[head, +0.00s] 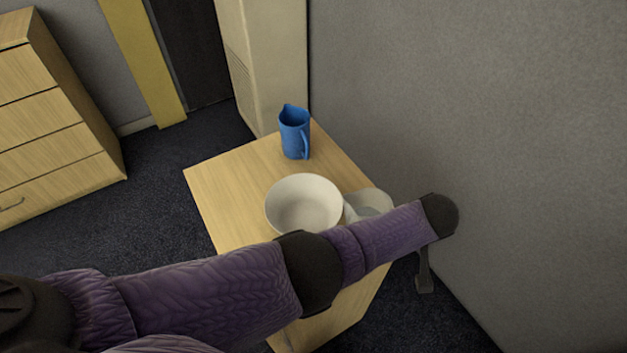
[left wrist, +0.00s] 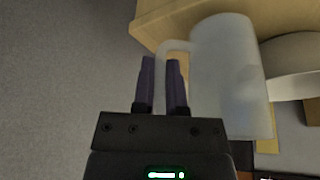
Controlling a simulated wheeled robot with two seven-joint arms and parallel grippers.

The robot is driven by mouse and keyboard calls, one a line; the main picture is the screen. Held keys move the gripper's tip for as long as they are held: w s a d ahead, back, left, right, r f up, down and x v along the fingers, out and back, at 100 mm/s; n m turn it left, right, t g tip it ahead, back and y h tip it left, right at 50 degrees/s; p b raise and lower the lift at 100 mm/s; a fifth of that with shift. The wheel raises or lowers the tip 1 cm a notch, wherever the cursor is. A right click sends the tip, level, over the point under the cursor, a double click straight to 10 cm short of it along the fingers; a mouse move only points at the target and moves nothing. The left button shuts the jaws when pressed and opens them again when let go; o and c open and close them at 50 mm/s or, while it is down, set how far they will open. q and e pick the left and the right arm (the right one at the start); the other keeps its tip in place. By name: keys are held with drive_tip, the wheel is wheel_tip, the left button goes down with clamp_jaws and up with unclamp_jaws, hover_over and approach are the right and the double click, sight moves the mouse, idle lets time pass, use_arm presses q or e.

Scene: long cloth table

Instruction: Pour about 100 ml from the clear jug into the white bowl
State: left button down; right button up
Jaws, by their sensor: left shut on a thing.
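The clear jug (left wrist: 232,80) looks pale and cloudy in the left wrist view, with its handle to the left. My left gripper (left wrist: 161,75) has its two purple fingers shut on that handle. In the head view the jug (head: 368,202) shows partly behind my left arm, just right of the white bowl (head: 303,203). The bowl also shows at the right edge of the left wrist view (left wrist: 292,62), cut off by the frame. In the head view my left fingers are hidden. I cannot tell the liquid level or the jug's exact tilt. My right gripper is not in view.
A blue jug (head: 294,134) stands on the wooden table (head: 232,187) beyond the bowl. A grey wall (head: 480,110) runs close along the right side. A wooden drawer unit (head: 55,110) stands at the far left. The table's left part is clear.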

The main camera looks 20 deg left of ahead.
use_arm(q)
drive_tip(key=shift+w+d, duration=0.1)
drive_tip(key=shift+w, duration=0.4)
drive_tip(key=shift+s, duration=0.2)
drive_tip(key=shift+r+p, duration=0.4)
drive_tip(key=shift+p, duration=0.15)
drive_tip(key=r+h+p, duration=0.1)
drive_tip(key=p, duration=0.1)
drive_tip(key=a+r+h+p, duration=0.1)
drive_tip(key=r+p, duration=0.1)
drive_tip(key=p, duration=0.1)
drive_tip(key=a+r+n+p, duration=0.1)
drive_tip(key=r+p, duration=0.1)
drive_tip(key=shift+s+a+h+p, duration=0.1)
drive_tip(key=shift+s+h+p, duration=0.05)
drive_tip(key=shift+h+p, duration=0.25)
drive_tip(key=a+r+h+p, duration=0.2)
drive_tip(key=r, duration=0.1)
drive_tip(key=shift+p, duration=0.35)
drive_tip(key=shift+a+r+n+t+h+b, duration=0.25)
drive_tip(key=shift+a+r+h+b, duration=0.2)
drive_tip(key=shift+a+h+b, duration=0.4)
drive_tip(key=shift+a+r+n+t+h+b, duration=0.15)
drive_tip(key=shift+a+r+n+h+b, duration=0.25)
drive_tip(key=shift+a+h+b, duration=0.45)
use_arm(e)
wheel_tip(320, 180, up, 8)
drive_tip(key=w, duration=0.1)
